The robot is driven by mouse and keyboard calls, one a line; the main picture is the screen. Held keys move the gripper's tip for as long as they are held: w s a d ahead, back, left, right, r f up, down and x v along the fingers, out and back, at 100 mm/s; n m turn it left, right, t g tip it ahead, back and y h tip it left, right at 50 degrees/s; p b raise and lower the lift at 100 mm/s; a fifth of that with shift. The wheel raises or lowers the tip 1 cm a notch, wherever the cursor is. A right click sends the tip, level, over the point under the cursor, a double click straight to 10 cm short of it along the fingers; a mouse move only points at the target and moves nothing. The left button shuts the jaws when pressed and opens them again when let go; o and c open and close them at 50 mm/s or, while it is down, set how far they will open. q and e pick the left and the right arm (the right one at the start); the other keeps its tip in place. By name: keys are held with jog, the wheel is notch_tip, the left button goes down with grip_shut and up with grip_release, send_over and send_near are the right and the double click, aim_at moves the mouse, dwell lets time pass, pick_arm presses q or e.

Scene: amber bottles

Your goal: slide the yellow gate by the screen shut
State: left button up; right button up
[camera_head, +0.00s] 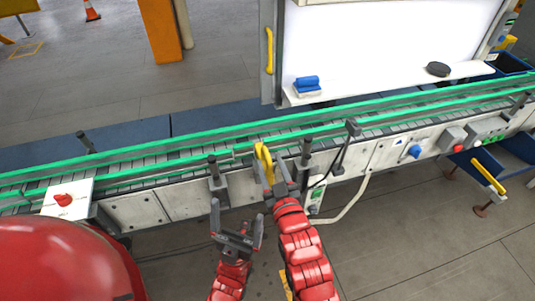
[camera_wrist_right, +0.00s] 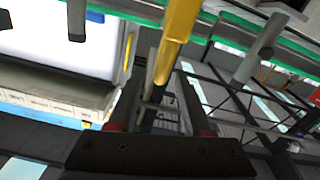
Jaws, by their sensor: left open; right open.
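The yellow gate (camera_head: 264,163) shows as an upright yellow loop at the near side of the conveyor, left of and below the white screen (camera_head: 390,40). My right gripper (camera_head: 277,180) is open right at the gate and overlaps its lower part. In the right wrist view, the yellow bar (camera_wrist_right: 175,38) stands ahead of the open fingers (camera_wrist_right: 160,100), near the gap between them; contact cannot be told. My left gripper (camera_head: 237,213) is open and empty, lower and to the left, in front of the conveyor's side panels.
The conveyor with green rails (camera_head: 130,157) runs across the view. Dark posts (camera_head: 214,168) and a bracket (camera_head: 349,140) stand along its near edge. A red knob (camera_head: 63,199) is at left, and a blue eraser-like block (camera_head: 306,84) sits on the screen's ledge. A pale cable (camera_head: 351,208) hangs at right.

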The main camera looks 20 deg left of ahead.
jog(key=shift+p+x, duration=0.4)
jog(key=shift+x, duration=1.2)
grip_shut()
